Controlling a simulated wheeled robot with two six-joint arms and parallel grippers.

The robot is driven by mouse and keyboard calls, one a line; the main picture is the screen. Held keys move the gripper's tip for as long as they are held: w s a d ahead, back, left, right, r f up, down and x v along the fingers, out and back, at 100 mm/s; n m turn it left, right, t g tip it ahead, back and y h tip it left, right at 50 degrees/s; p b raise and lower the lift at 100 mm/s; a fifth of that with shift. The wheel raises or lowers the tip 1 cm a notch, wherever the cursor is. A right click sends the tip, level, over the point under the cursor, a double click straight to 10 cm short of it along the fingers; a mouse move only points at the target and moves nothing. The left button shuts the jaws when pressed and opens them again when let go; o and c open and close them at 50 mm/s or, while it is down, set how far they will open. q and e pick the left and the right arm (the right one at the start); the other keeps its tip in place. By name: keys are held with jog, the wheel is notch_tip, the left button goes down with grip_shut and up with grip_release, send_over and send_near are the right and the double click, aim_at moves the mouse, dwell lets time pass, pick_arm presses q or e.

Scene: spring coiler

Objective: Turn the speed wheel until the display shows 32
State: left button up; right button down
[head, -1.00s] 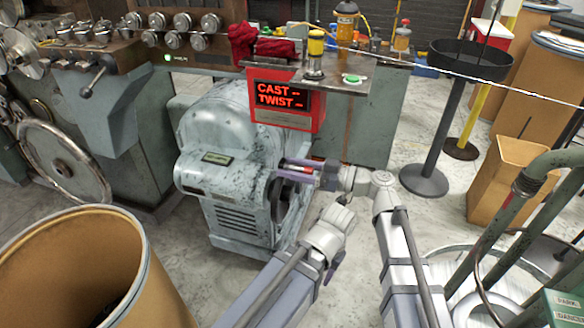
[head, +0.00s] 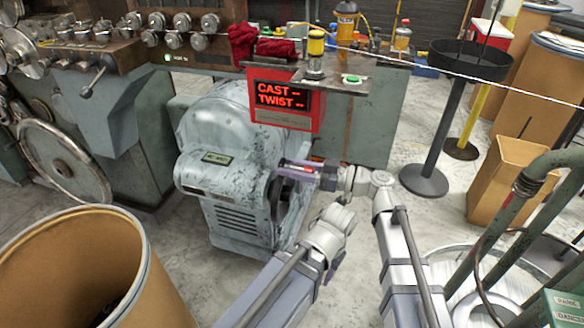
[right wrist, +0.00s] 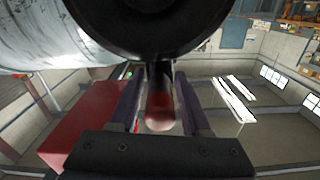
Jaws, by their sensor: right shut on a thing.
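The speed wheel (head: 280,199) is a dark wheel seen nearly edge-on at the right side of the grey-green machine housing (head: 228,122). It fills the top of the right wrist view (right wrist: 160,22). Its handle, a dark stem with a red end (right wrist: 160,112), sits between the fingers of my right gripper (right wrist: 160,108). In the head view my right gripper (head: 297,169) is shut on that handle, hiding part of it. A small display (head: 217,158) on the housing front is too small to read. My left gripper (head: 333,268) hangs low before the housing, mostly hidden by its own arm.
A red box (head: 283,98) with a screen reading "CAST --" and "TWIST --" hangs below a bench edge above the wheel. A cardboard drum (head: 145,235) stands front left. A black stand (head: 435,150) and cardboard box (head: 505,180) stand right. A thin wire crosses above.

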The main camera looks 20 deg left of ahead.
dwell(0.9)
jog(key=w+m, duration=0.2)
jog(key=w, duration=0.1)
jog(key=w+m, duration=0.1)
jog(key=shift+w+d+f+b, duration=0.1)
jog(key=shift+w+f+b, duration=0.1)
jog(key=shift+f+b, duration=0.1)
jog(key=c, duration=0.6)
grip_release()
jog(key=d, duration=0.8)
jog(key=shift+s, duration=0.15)
jog(key=shift+a, duration=0.1)
